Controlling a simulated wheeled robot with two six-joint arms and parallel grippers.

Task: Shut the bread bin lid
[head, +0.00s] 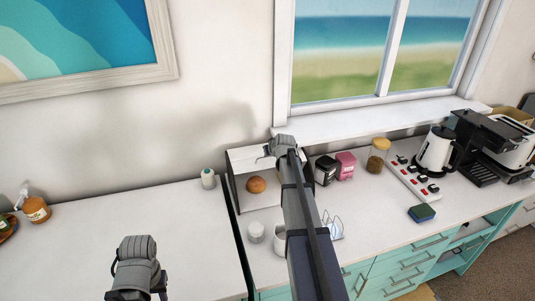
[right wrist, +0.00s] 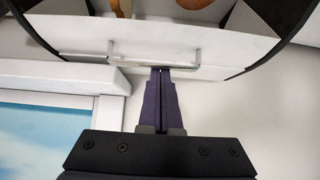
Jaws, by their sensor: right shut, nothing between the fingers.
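The bread bin (head: 235,190) stands against the wall on the right-hand counter, with its front open and a round bun (head: 256,185) visible inside. Its white lid (right wrist: 160,32) is raised and crosses the upper part of the right wrist view, with a bar handle (right wrist: 190,57) along its edge. My right gripper (head: 267,153) is over the top of the bin. In the right wrist view its fingers (right wrist: 160,71) are shut and empty, with the tips at or very near the handle; contact is unclear. My left gripper (head: 137,290) is low at the left; its fingers are hidden.
A black canister (head: 326,170), pink canister (head: 346,165) and glass jar (head: 377,158) stand right of the bin. A white cup (head: 255,232) stands in front. The left counter's middle is clear.

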